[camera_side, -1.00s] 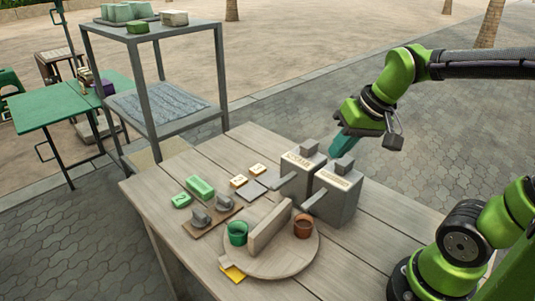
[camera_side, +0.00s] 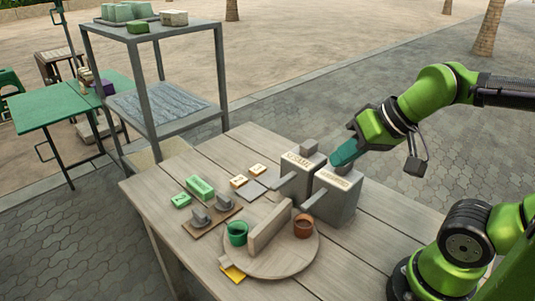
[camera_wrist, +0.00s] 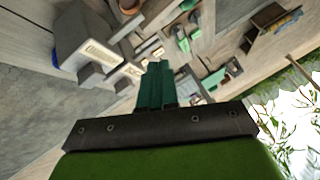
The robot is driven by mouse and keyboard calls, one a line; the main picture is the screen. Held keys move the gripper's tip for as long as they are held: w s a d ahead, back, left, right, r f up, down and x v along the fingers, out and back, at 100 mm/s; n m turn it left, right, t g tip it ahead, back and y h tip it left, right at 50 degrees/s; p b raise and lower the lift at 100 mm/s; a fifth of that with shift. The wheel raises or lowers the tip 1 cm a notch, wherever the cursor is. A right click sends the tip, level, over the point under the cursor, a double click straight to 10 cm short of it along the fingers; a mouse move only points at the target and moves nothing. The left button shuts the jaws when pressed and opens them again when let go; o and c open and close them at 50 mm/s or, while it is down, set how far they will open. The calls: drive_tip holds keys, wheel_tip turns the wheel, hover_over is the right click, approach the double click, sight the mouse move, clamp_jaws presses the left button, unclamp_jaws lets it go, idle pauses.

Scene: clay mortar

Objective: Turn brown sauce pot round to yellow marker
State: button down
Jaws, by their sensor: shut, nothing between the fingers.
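The brown sauce pot (camera_side: 303,226) stands upright on the right part of a round wooden turntable (camera_side: 285,264) in the side view. A green pot (camera_side: 237,232) stands on its left part, with an upright wooden divider (camera_side: 270,228) between them. The yellow marker (camera_side: 233,273) lies at the turntable's front left edge, near the green pot and away from the brown one. My gripper (camera_side: 338,160), with teal fingers, is shut and empty, above and behind the grey boxes. Its fingers (camera_wrist: 156,85) also show closed together in the wrist view.
Two grey boxes with levers, one labelled SESAME (camera_side: 299,172) and one beside it (camera_side: 337,195), stand between my gripper and the turntable. Green blocks (camera_side: 200,187), small labelled tiles (camera_side: 257,169) and a board with grey pieces (camera_side: 212,217) lie to the left. The table's near right is clear.

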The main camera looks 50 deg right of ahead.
drive_tip(key=c, duration=1.8)
unclamp_jaws()
drive_tip(key=shift+o, duration=1.2)
drive_tip(key=shift+a+f, duration=0.15)
drive_tip(key=o, duration=0.5)
drive_tip(key=shift+w+a+f+n+g, duration=0.3)
drive_tip(key=shift+w+a+f+g, duration=0.4)
drive_tip(key=shift+w, duration=0.1)
drive_tip(key=w+a+g, duration=0.1)
drive_tip(key=w+a+f+m+g, duration=0.1)
drive_tip(key=w, duration=0.1)
drive_tip(key=shift+w+a, duration=0.15)
drive_tip(key=shift+w, duration=0.1)
drive_tip(key=m+g+h, duration=0.2)
drive_tip(key=m+g, duration=0.2)
drive_tip(key=m, duration=0.8)
hover_over(271, 216)
wheel_tip(271, 216, down, 2)
wheel_tip(271, 216, down, 17)
drive_tip(key=shift+r, duration=0.2)
clamp_jaws()
